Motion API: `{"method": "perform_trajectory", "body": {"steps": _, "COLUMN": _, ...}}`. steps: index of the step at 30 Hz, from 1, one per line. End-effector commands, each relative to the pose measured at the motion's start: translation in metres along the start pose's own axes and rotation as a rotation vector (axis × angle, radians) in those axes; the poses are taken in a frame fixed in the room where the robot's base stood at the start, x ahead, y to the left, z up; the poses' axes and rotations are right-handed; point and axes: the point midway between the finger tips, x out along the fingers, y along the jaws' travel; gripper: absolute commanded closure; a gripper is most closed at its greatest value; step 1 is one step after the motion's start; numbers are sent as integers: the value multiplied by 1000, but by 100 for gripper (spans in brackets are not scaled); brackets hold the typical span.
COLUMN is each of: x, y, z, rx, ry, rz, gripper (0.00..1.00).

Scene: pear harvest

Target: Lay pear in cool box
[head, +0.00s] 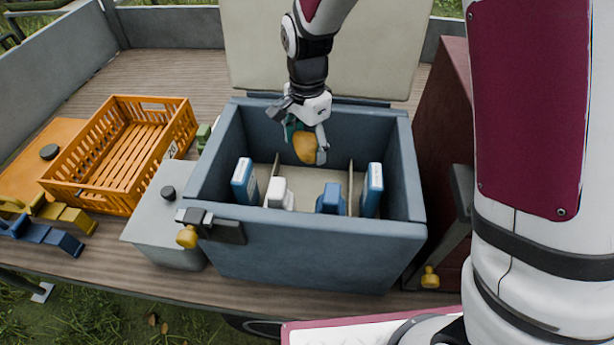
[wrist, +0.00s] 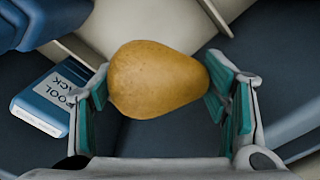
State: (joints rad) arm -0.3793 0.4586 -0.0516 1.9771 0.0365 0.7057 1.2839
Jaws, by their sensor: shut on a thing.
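The pear (head: 305,148) is yellow-brown and is held between the fingers of my gripper (head: 306,140). In the wrist view the pear (wrist: 157,80) lies sideways between the green-padded fingers of my gripper (wrist: 160,95), its narrow end to the right. The cool box (head: 310,250) is blue-grey, with its lid (head: 400,60) standing open at the back. My gripper reaches down into the box's opening, near the back wall. The pear looks to be above the box floor; how far above I cannot tell.
Inside the box are blue cool packs (head: 244,182) at both sides, thin dividers, a white item (head: 279,194) and a blue item (head: 330,198) near the front. An empty orange crate (head: 125,150) and a grey container (head: 165,225) stand to the left. A dark red panel (head: 440,150) stands right.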

Motion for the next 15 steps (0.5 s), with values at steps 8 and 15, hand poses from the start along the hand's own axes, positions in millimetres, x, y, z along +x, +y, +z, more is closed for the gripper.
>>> {"method": "perform_trajectory", "body": {"steps": 8, "x": 62, "y": 0, "z": 0, "rx": 0, "ry": -1, "rz": 3, "gripper": 66}}
{"method": "perform_trajectory", "body": {"steps": 15, "x": 79, "y": 0, "z": 0, "rx": 0, "ry": 0, "rz": 0, "gripper": 66}}
